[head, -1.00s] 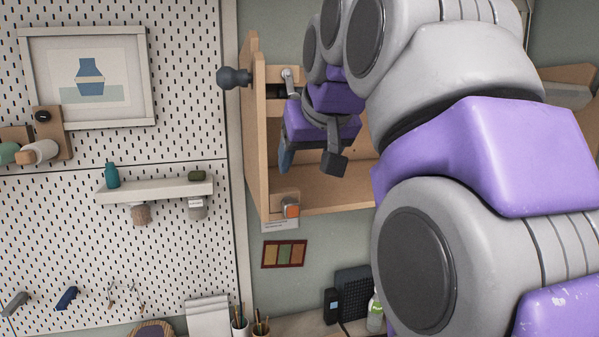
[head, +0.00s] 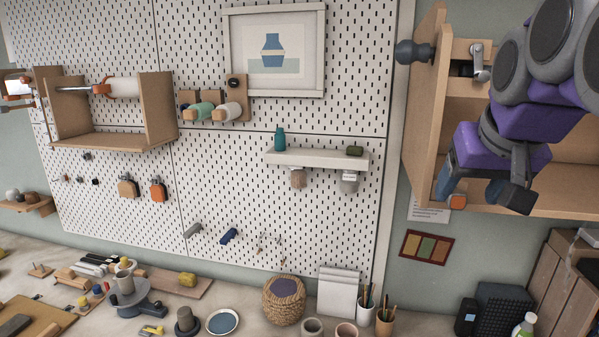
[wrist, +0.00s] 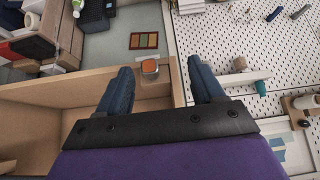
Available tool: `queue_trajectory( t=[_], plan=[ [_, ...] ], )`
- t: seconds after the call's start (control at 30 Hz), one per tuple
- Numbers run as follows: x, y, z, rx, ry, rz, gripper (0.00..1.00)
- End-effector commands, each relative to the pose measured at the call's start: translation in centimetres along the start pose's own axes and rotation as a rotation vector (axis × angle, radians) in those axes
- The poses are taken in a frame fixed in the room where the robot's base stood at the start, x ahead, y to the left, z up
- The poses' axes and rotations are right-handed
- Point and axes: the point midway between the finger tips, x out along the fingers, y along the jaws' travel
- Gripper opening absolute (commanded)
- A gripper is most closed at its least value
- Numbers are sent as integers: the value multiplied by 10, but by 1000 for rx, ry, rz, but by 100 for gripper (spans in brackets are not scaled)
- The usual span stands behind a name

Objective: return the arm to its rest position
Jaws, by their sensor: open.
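My arm, purple and grey, enters the head view from the upper right. My gripper (head: 452,183) hangs in front of the open wooden cabinet (head: 415,120), near its lower left corner. In the wrist view, the two dark blue fingers of my gripper (wrist: 161,68) are spread apart with nothing between them in their grasp. An orange square piece (wrist: 150,67) on the cabinet's edge shows in the gap, beyond the fingers. Whether a finger touches the cabinet, I cannot tell.
A dark round knob (head: 414,51) sticks out from the cabinet's left side. A white pegboard (head: 330,215) with a small shelf (head: 318,158) stands to the left. The workbench below holds a woven basket (head: 284,299), pen cups and several tools.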

Motion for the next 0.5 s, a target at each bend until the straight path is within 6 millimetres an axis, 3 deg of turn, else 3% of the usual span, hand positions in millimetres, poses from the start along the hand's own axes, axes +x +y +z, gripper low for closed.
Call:
queue_trajectory(
  t=[0.1,0.27,0.5],
  plan=[
    [38,-17,41,-26,-88,-19,67],
    [80,-36,95,-56,-193,-38,67],
    [135,-58,188,-102,-352,-55,67]
  ],
)
